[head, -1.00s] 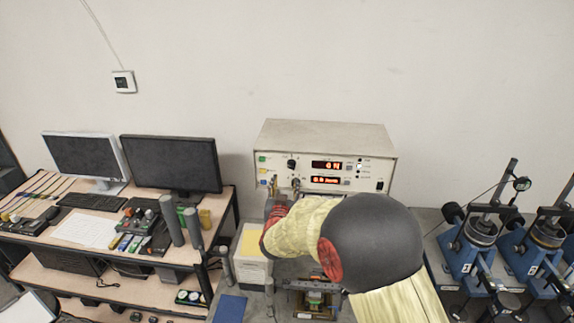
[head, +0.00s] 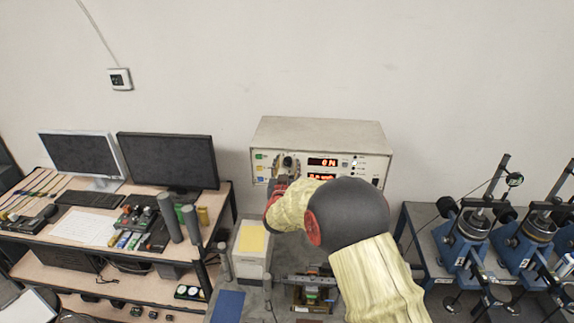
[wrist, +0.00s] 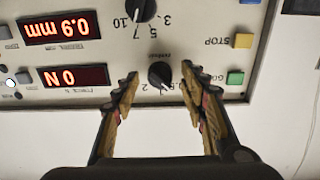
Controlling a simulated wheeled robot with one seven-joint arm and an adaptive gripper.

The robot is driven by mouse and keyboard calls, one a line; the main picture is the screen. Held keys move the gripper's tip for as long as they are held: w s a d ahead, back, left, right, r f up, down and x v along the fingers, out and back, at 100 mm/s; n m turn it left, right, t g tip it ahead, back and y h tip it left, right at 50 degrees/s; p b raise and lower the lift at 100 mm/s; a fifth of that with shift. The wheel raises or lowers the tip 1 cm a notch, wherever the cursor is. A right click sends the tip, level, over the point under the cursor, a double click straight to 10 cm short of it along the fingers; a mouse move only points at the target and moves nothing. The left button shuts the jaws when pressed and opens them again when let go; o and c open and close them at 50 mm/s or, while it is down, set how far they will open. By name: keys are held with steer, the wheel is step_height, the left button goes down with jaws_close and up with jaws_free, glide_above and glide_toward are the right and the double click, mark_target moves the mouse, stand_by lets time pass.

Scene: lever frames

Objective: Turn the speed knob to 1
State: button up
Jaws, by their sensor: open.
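A beige control box (head: 320,130) stands against the wall. In the wrist view, which shows its panel upside down, a small black knob (wrist: 160,75) lies between my gripper's fingertips (wrist: 159,77). The fingers are open, one on each side of it, with gaps visible. Small numbers, including a 2, surround this knob; the label by it is too blurred to read. A larger black knob (wrist: 142,8), with 3, 5, 7 and 10 around it, is partly cut off by the frame edge. I cannot tell which is the speed knob. In the head view my gripper (head: 286,163) is at the upper knob.
A yellow STOP button (wrist: 243,40) and a green button (wrist: 235,78) lie beside the right finger. Monitors (head: 168,160) stand left; blue machines (head: 465,245) stand right. My arm hides part of the box.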

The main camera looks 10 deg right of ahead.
steer(key=shift+c, duration=0.3)
jaws_close()
steer(key=shift+f+m+b, duration=0.1)
steer(key=shift+m+b, duration=0.2)
steer(key=shift+b, duration=1.1)
steer(key=m+b, duration=0.4)
steer(key=b, duration=0.3)
steer(key=shift+f, duration=0.2)
steer(key=m+b, duration=0.3)
steer(key=b, duration=0.3)
steer(key=shift+d+r+m, duration=0.1)
steer(key=shift+r+m, duration=0.05)
steer(key=shift+m, duration=0.15)
steer(key=shift+m+b, duration=0.3)
steer(key=shift+b, duration=0.15)
steer(key=shift+r, duration=0.15)
